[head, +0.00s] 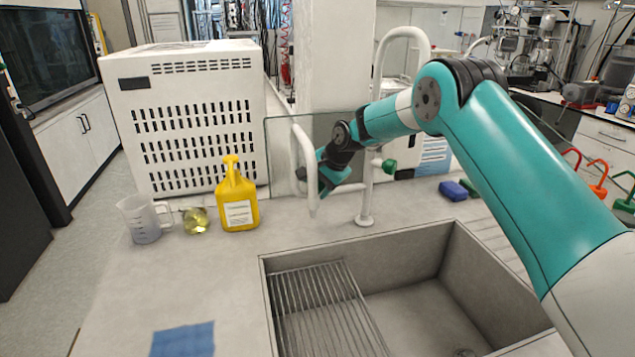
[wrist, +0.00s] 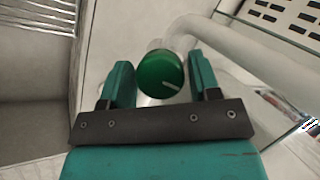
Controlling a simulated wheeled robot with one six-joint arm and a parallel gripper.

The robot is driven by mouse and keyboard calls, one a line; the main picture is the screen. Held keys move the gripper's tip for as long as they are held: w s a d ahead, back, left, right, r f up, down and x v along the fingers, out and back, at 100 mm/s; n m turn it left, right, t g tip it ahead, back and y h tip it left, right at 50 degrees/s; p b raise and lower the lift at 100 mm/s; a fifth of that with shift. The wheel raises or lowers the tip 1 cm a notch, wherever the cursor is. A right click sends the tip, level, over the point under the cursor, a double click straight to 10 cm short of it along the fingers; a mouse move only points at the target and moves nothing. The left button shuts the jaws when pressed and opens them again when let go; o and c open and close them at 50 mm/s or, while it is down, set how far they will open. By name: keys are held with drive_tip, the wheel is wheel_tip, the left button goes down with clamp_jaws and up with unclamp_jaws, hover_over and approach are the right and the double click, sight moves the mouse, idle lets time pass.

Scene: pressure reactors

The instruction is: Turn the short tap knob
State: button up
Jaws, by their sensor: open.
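A round green knob (wrist: 160,76) with a white pointer line shows in the wrist view. It lies between the two teal fingers of my gripper (wrist: 160,64), which are open with a narrow gap on each side. In the head view my gripper (head: 320,177) is beside the short white tap pipe (head: 305,165), left of the upright tap post; the knob between the fingers is hidden there. Another green knob (head: 389,165) sits on the right side of the post. A taller white curved tap pipe (head: 398,33) rises behind my arm.
A sink (head: 445,280) with a ribbed drainer lies in front of the taps. A yellow bottle (head: 237,200), a round glass flask (head: 196,221) and a measuring jug (head: 145,220) stand left. A glass panel (head: 282,150) and white perforated cabinet (head: 190,110) are behind. A blue block (head: 453,191) lies right.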

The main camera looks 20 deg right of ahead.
drive_tip(key=c, duration=0.7)
drive_tip(key=shift+o, duration=0.2)
drive_tip(key=n, duration=0.2)
drive_tip(key=n+g+h, duration=0.1)
drive_tip(key=n, duration=0.2)
drive_tip(key=shift+a+h, duration=0.1)
drive_tip(key=shift+h, duration=0.2)
drive_tip(key=n+h, duration=0.1)
drive_tip(key=n, duration=0.3)
drive_tip(key=shift+g+h, duration=0.4)
drive_tip(key=shift+n, duration=0.3)
